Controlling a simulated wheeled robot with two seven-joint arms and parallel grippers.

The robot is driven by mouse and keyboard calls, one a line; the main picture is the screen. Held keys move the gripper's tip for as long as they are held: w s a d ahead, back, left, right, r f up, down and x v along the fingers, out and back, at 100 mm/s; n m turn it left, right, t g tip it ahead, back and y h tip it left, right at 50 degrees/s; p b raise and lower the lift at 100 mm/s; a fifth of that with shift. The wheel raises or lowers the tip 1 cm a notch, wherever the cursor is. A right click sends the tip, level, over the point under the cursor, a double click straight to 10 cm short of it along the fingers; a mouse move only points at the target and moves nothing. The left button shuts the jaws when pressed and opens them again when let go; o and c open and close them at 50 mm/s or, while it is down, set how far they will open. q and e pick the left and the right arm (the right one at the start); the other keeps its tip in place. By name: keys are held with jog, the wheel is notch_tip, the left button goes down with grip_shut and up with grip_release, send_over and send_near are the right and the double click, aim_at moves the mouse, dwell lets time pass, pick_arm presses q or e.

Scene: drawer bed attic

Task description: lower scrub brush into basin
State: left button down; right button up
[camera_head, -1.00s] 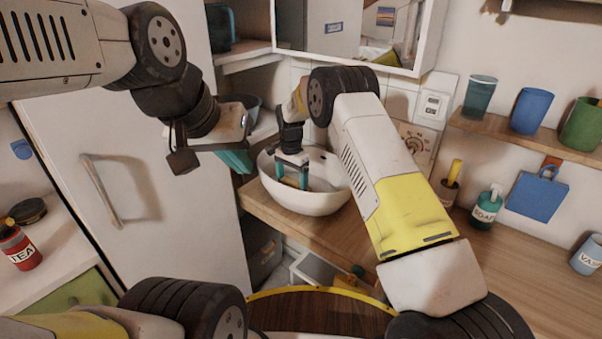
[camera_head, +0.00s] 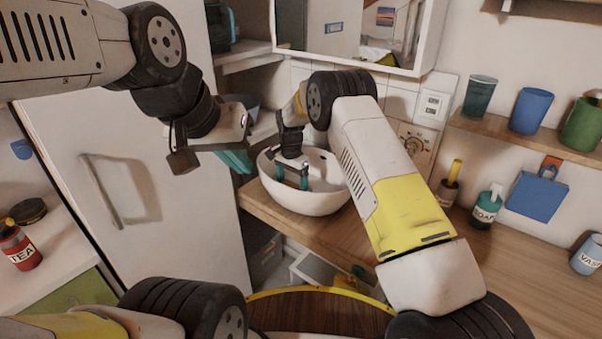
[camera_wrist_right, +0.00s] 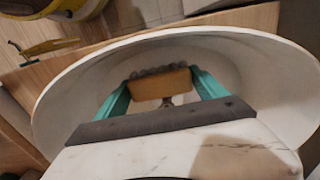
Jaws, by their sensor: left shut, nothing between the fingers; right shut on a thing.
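The white basin (camera_head: 325,203) stands on the wooden counter in the head view, and its rim (camera_wrist_right: 62,85) fills much of the right wrist view. My right gripper (camera_head: 292,180) is inside the basin's outline. In the right wrist view its teal fingers (camera_wrist_right: 163,88) are shut on the scrub brush (camera_wrist_right: 160,86), which has a tan body and grey bristles. The brush is over the basin's interior; I cannot tell whether it touches the bottom. My left gripper (camera_head: 238,161) is shut and empty, left of the basin in front of the white door.
A yellow-handled item in a cup (camera_head: 449,186), a soap bottle (camera_head: 486,207) and a blue dustpan-like item (camera_head: 538,192) are right of the basin. Cups stand on the shelf (camera_head: 480,125).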

jog(key=shift+f, duration=1.5)
dwell(0.7)
jog(key=o, duration=1.4)
notch_tip(320, 180, up, 8)
jog(key=shift+d+f, duration=0.1)
jog(key=shift+f, duration=0.05)
jog(key=s+d+r+n+t+y, duration=0.1)
jog(key=s+d+r, duration=0.35)
jog(key=r, duration=0.45)
jog(key=s+d+r+n+t, duration=0.1)
jog(key=s+d+r, duration=0.3)
jog(key=d+r, duration=0.3)
jog(key=s+d+r+n+t+y, duration=0.1)
jog(key=s+d+r, duration=0.3)
jog(key=r, duration=0.6)
jog(key=s+d+n+t, duration=0.1)
jog(key=s+d, duration=0.2)
jog(key=s, duration=0.5)
jog(key=s+d+r+n+t, duration=0.1)
jog(key=s+d+n, duration=0.1)
jog(key=s, duration=0.6)
jog(key=s+d+r+n+t, duration=0.1)
jog(key=s+d, duration=0.2)
jog(key=s, duration=0.5)
jog(key=shift+s+d+r, duration=0.1)
jog(key=shift+s+d, duration=0.15)
jog(key=shift+d, duration=0.05)
